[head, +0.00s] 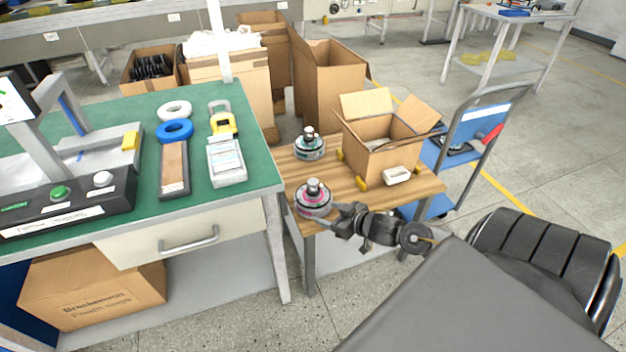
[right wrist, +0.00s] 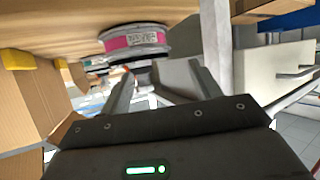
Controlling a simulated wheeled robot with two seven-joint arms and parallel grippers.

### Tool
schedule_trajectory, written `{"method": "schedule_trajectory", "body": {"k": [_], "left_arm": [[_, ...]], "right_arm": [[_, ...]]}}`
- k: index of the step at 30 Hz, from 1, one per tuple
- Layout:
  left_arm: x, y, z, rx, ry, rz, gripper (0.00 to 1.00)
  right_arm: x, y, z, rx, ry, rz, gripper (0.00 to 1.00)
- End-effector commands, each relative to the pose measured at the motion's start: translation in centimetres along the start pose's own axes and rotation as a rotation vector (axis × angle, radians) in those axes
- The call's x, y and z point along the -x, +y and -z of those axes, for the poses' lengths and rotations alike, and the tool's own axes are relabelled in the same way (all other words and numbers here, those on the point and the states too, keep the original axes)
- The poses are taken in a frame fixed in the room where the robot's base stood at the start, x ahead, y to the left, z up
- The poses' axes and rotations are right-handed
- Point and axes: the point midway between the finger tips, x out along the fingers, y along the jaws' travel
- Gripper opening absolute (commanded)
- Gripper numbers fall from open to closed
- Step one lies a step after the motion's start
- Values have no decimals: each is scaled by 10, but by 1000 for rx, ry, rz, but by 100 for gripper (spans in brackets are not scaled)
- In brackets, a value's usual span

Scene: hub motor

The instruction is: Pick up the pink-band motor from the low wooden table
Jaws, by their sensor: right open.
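The pink-band motor (head: 313,200) stands upright at the near left corner of the low wooden table (head: 418,190). It is a round silver disc with a pink stripe and a dark-and-silver shaft on top. In the right wrist view the motor (right wrist: 135,41) appears upside down beyond the fingers, its pink band and a pale label visible. My right gripper (head: 337,218) is open beside the motor on its right, near the table's front edge. The wrist view shows the open fingers (right wrist: 152,90) pointing at the motor; contact cannot be told. My left gripper is not in view.
A teal-band motor (head: 309,147) stands behind on the same table. An open cardboard box (head: 381,152) and a small white piece (head: 397,175) are to the right. The green workbench (head: 262,172) is close on the left; a blue cart (head: 467,135) stands behind right.

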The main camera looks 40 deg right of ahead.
Motion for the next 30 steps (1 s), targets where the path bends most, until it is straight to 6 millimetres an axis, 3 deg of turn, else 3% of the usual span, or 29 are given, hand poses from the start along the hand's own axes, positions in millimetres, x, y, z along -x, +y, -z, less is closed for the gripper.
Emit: {"method": "schedule_trajectory", "body": {"k": [3,9,15,24,30], "left_arm": [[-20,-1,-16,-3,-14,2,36],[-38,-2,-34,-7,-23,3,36],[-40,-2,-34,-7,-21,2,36],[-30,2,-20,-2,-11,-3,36],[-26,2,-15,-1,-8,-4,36]], "right_arm": [[-4,25,23,6,65,44,63],[-4,48,45,1,124,99,63],[-9,50,48,-3,133,106,63],[-49,47,53,-3,134,105,63],[-60,45,54,-2,131,105,63]]}}
